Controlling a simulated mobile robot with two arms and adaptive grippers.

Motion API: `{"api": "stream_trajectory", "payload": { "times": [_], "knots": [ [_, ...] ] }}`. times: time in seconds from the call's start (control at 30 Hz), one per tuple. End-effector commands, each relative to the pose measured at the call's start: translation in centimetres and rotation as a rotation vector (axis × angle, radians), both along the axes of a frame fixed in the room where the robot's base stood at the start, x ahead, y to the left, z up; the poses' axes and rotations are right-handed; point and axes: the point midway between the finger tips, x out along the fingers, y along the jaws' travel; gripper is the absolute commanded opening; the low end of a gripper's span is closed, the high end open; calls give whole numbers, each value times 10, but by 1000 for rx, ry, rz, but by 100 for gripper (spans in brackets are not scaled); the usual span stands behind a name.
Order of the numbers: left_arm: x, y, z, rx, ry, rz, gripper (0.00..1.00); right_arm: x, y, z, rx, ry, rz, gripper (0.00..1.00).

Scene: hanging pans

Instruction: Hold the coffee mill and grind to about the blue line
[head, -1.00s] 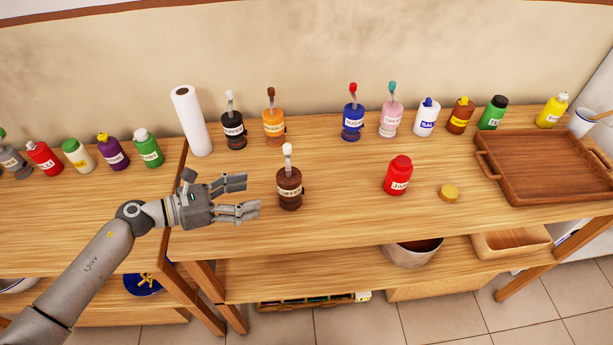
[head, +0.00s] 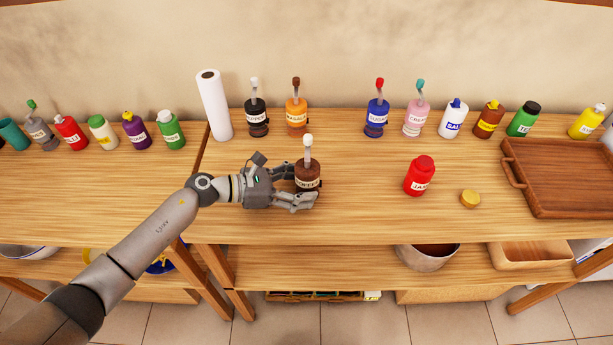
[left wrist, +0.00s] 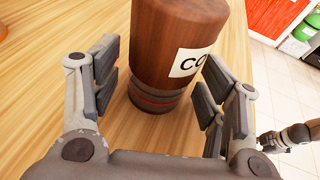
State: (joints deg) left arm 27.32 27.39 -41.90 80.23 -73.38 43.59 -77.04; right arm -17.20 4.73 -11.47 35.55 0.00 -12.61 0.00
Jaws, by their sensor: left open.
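The coffee mill (head: 308,172), a dark brown body with a white-knobbed crank and a "COFFEE" label, stands upright on the wooden table. My left gripper (head: 306,188) is open around its lower part, with fingers on either side. In the left wrist view the mill (left wrist: 170,50) stands between the open fingers (left wrist: 160,92), and gaps show beside it. A red line (left wrist: 155,100) rings its dark lower section. I see no blue line. A grey robot part, perhaps my right gripper (left wrist: 285,138), shows small at the right edge; its jaws are unclear.
A red jar (head: 419,177), a yellow lid (head: 469,198) and a wooden tray (head: 512,160) are to the right. Other mills, bottles and a paper roll (head: 214,106) line the back. The table between mill and red jar is clear.

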Motion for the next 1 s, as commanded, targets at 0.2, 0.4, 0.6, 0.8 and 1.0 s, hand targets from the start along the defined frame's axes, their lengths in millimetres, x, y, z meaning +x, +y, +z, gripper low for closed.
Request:
{"api": "stream_trajectory", "payload": {
  "times": [0.2,0.4,0.6,0.8,1.0],
  "knots": [
    [2,-6,-2,0,0,0,68,0,-2,-3,-2,1,-2,40],
    [2,-6,-2,0,0,0,68,0,-1,-3,-2,1,-2,40],
    [2,-6,-2,0,0,0,43,0,-1,-3,-1,1,-2,40],
    [2,-6,-2,0,0,0,26,0,2,-3,2,0,-2,40],
    [2,-6,-2,0,0,0,26,0,5,-3,6,0,-1,40]
  ]
}}
